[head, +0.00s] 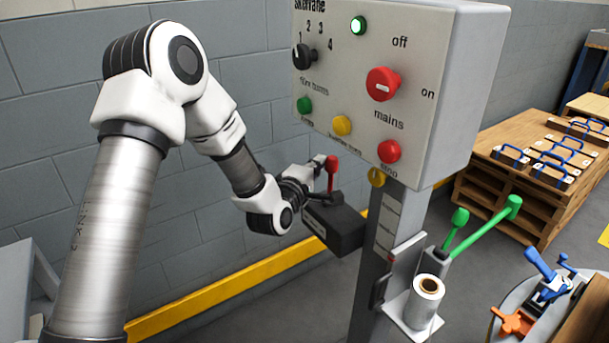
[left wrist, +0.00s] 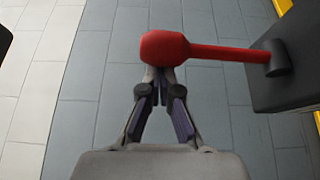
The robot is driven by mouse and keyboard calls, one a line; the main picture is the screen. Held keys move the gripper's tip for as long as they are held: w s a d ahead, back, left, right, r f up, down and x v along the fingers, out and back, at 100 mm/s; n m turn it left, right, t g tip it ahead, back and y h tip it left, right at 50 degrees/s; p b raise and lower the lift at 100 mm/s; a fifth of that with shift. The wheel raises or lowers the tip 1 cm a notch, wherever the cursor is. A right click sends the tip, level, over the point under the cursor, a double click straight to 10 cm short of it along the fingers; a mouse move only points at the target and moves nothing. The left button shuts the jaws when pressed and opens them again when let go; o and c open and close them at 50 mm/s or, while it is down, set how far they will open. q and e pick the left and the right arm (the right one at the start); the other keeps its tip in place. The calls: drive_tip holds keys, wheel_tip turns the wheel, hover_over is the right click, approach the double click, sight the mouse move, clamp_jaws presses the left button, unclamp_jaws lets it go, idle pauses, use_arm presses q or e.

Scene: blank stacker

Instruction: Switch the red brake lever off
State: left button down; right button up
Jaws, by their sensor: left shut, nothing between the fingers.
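The red brake lever (head: 331,173) stands up from a dark box (head: 338,228) at the left of the control post, with its red knob at the top. My left gripper (head: 313,180) comes in from the left and is beside the lever. In the left wrist view the lever's red knob (left wrist: 165,48) is just past the tips of my left gripper (left wrist: 160,76), and its rod runs right to a dark pivot on the box (left wrist: 290,75). The fingers are shut and empty. I cannot tell whether they touch the knob. My right gripper is not in view.
A control panel (head: 365,80) with a green lamp, knobs and buttons hangs above the box on a grey post (head: 377,260). Right of the post are green levers (head: 483,228) and a white roll (head: 424,300). A yellow rail (head: 210,296) runs along the wall behind.

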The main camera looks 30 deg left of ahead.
sight(330, 169)
use_arm(q)
drive_tip(key=d+m+b, duration=0.1)
drive_tip(key=d+m+t+b, duration=0.1)
drive_tip(key=s+d+m+b, duration=0.1)
drive_tip(key=shift+s+f+b, duration=0.1)
drive_tip(key=shift+f+b, duration=0.15)
drive_tip(key=shift+b, duration=0.1)
drive_tip(key=shift+s+d+m+t+b, duration=0.35)
drive_tip(key=shift+d+m+t+b, duration=0.3)
drive_tip(key=shift+m+b, duration=0.3)
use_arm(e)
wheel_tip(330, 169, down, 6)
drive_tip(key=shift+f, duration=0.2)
use_arm(q)
drive_tip(key=shift+d+h, duration=0.1)
drive_tip(key=shift+h, duration=0.3)
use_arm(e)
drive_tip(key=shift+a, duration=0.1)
